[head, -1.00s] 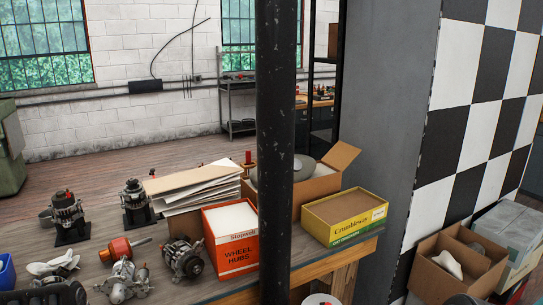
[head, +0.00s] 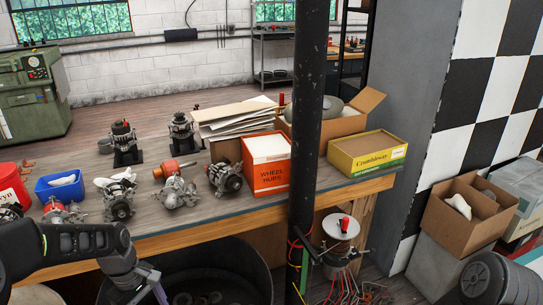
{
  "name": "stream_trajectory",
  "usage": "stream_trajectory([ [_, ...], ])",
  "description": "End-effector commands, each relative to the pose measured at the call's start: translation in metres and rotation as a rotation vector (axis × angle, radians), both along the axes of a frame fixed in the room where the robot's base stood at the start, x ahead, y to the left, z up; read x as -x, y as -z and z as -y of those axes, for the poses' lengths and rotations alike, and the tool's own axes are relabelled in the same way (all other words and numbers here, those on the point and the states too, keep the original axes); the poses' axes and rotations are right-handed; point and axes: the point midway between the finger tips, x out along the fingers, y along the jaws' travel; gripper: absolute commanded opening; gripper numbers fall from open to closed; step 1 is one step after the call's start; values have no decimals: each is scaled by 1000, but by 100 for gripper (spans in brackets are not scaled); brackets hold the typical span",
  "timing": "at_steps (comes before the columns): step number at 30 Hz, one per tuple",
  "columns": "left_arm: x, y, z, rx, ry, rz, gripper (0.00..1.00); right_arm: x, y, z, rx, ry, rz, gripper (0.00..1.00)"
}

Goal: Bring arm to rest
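My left arm comes in from the lower left in the head view. Its black forearm lies in front of the workbench (head: 215,222). My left gripper (head: 150,284) hangs past the bench's front edge, over a dark round tub (head: 235,262), near the bottom of the picture. Its grey-purple fingers are small and partly cut off, so I cannot tell whether they are open. I see nothing clearly held in it. My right gripper is not in view.
The bench holds several alternators (head: 118,200), a blue bin (head: 60,186), a red bucket (head: 10,187), an orange Wheel Hubs box (head: 266,165) and a yellow box (head: 367,153). A black post (head: 308,120) stands before it. Wires hang below a round-topped stand (head: 340,228).

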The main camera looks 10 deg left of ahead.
Motion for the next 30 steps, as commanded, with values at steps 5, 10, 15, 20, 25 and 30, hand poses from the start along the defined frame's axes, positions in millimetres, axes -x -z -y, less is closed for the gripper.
stream_trajectory([
  [5, -4, 25, 24, 32, 83, 22, 69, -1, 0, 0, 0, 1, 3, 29],
  [10, -5, 56, 59, 73, 194, 59, 69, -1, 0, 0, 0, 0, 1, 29],
  [15, 3, 100, 110, 128, 349, 112, 69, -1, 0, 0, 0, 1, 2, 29],
  [20, 32, 151, 177, 187, 550, 182, 69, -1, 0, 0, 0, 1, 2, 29],
  [25, 96, 200, 248, 220, 804, 270, 69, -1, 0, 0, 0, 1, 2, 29],
  [30, 137, 217, 272, 203, 951, 321, 69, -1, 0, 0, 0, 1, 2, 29],
])
